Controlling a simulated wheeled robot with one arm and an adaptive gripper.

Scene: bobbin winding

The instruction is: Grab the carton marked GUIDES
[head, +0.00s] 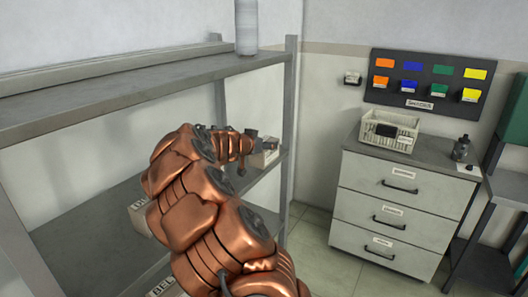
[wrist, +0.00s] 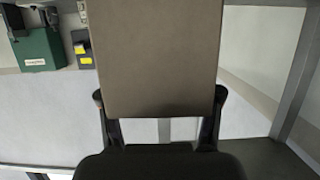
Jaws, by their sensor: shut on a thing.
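My gripper (head: 262,145) reaches over the shelf at the right end of the rack in the head view. It is shut on a carton (head: 264,159), pale in that view and partly hidden by the gripper. In the wrist view the carton (wrist: 155,55) is a plain brown-grey face between the two fingers (wrist: 160,97), one at each side. No lettering shows on that face, so I cannot tell its marking. Whether it still touches the shelf is unclear.
The rack's upper shelf (head: 120,88) lies above. Another carton (head: 139,212) with a partly hidden label stands left of my arm, and a label starting BEL (head: 161,287) shows lower. A drawer cabinet (head: 400,205) with a white basket (head: 372,132) stands at the right, past bare floor.

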